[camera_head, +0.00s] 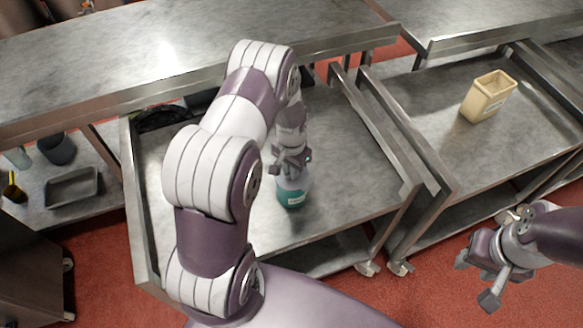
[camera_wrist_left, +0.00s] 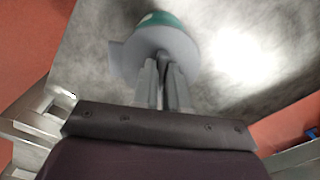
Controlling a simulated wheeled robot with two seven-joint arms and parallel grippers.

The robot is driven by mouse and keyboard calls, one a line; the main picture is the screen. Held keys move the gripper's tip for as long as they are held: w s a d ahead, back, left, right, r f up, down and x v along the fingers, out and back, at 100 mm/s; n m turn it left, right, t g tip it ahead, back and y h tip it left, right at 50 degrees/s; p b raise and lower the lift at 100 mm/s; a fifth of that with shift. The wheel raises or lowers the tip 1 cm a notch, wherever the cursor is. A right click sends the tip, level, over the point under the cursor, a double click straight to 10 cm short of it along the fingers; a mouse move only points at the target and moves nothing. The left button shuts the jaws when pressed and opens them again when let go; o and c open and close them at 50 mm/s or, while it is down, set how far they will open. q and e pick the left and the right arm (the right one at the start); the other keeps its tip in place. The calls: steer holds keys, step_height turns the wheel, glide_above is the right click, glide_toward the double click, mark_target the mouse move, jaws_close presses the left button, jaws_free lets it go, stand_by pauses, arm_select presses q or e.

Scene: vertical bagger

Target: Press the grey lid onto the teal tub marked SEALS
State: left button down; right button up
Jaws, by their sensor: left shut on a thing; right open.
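The teal tub (camera_head: 293,199) with a white label stands upright on the steel cart below my left gripper; the label is too small to read. In the left wrist view the tub (camera_wrist_left: 172,18) shows behind the grey lid (camera_wrist_left: 183,48), a round disc with a tab at its left. My left gripper (camera_head: 288,168) is shut on the lid, its fingers (camera_wrist_left: 165,72) together at the disc. The lid lies over the tub's top; I cannot tell whether it is seated. My right gripper (camera_head: 474,279) is open and empty, over the red floor at the right.
A cream open container (camera_head: 487,97) stands on the right cart (camera_head: 430,110). A raised steel shelf (camera_head: 150,50) runs behind the tub's cart. Raised rails separate the two carts. A grey tray (camera_head: 72,187) and dark cup lie at far left. The cart around the tub is mostly clear.

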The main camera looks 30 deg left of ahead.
arm_select(q)
steer(key=shift+f, duration=0.3)
steer(key=c, duration=0.7)
jaws_free()
steer(key=shift+r, duration=0.15)
step_height(320, 180, up, 7)
steer(key=p, duration=0.5)
steer(key=shift+p, duration=0.3)
